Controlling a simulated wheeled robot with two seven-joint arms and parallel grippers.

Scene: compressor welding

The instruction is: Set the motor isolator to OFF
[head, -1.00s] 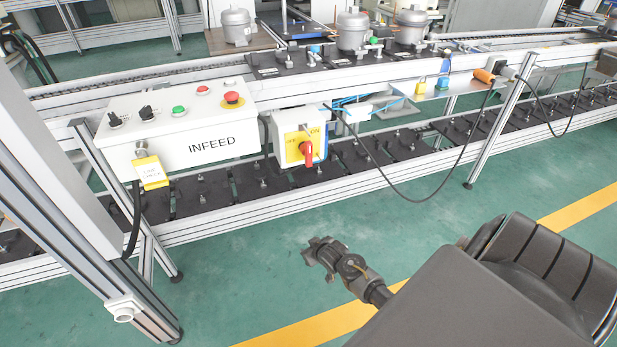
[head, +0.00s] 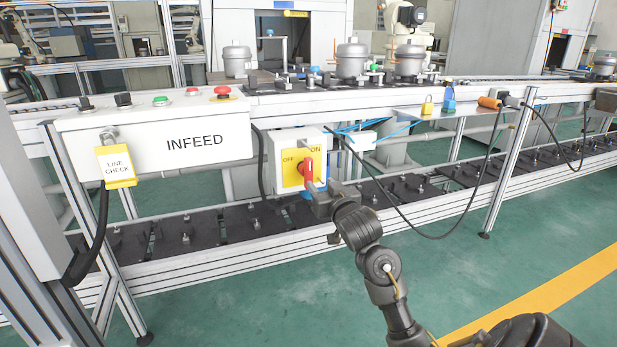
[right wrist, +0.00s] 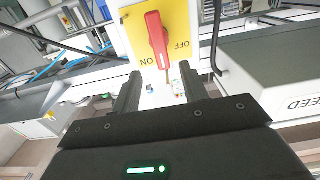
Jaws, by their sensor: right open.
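In the right wrist view the handle (right wrist: 158,38) is slightly tilted on the yellow plate (right wrist: 181,28), with the lettering turned over. My right gripper (head: 312,191) is just in front of and below the handle. In the right wrist view my right gripper (right wrist: 159,84) is open, its fingers short of the handle with nothing between them. My left gripper is out of view.
The white INFEED control box (head: 160,142) with buttons and a yellow LINE CHECK tag (head: 117,166) is left of the isolator. A black cable (head: 392,205) hangs to the right. The conveyor's lower rail (head: 230,257) runs below. The green floor in front is open.

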